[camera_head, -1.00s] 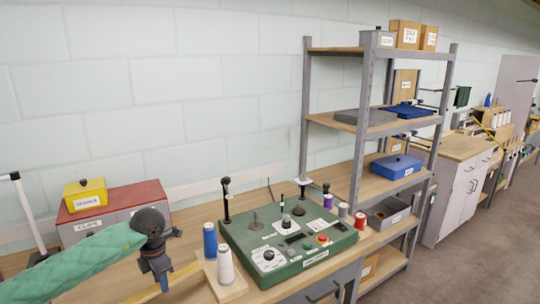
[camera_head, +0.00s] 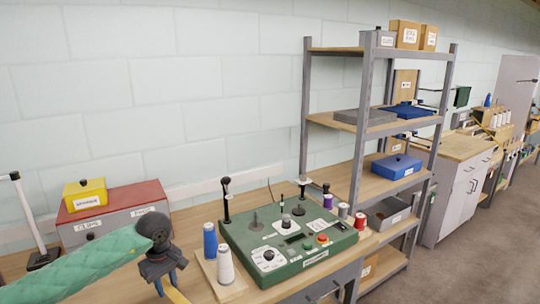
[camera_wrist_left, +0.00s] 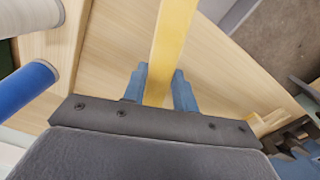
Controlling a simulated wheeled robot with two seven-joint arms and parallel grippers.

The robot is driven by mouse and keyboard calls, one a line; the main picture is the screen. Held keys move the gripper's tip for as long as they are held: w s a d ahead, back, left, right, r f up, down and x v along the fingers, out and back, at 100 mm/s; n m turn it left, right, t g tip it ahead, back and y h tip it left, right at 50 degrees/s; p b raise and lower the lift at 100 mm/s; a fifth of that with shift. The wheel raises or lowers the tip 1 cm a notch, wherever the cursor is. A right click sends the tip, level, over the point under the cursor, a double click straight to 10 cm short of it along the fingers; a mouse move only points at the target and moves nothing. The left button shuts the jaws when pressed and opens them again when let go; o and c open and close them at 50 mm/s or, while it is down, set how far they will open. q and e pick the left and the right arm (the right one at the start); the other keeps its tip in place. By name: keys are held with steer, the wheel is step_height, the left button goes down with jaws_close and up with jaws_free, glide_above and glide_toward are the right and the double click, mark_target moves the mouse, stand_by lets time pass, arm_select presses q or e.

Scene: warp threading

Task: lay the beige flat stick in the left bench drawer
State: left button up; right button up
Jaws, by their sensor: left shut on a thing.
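My left gripper (camera_head: 171,285) comes in from the left over the front of the workbench. In the left wrist view its blue fingers (camera_wrist_left: 160,85) are shut on the beige flat stick (camera_wrist_left: 174,35), which looks yellowish and runs away between them. In the head view only a short piece of the stick (camera_head: 177,297) shows below the fingers, at the bottom edge. A grey drawer front (camera_head: 325,285) with a dark handle shows under the bench, right of the gripper. I cannot tell whether this is the left bench drawer.
A blue spool (camera_head: 210,241) and a white spool (camera_head: 225,266) stand on a wooden board close right of the gripper. A green control box (camera_head: 285,245) with upright levers is beyond them. A red-lidded box (camera_head: 113,205) stands behind my arm.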

mark_target(174, 292)
arm_select(q)
steer(key=m, duration=0.1)
steer(key=d+m, duration=0.1)
steer(key=m, duration=0.2)
steer(key=shift+s+d+f+m, duration=0.2)
steer(key=shift+s+f+m, duration=0.1)
steer(key=shift+s+f, duration=0.1)
steer(key=shift+s+d+f+m, duration=0.1)
steer(key=shift+s+d+m, duration=0.15)
steer(key=shift+m, duration=0.3)
steer(key=shift+s+d+f+m, duration=0.1)
steer(key=shift+d+m, duration=0.15)
steer(key=shift+m, duration=0.3)
steer(key=s+d+f+m, duration=0.3)
steer(key=s+d+f, duration=0.2)
steer(key=d, duration=0.1)
steer(key=shift+s, duration=0.2)
steer(key=shift+f, duration=0.15)
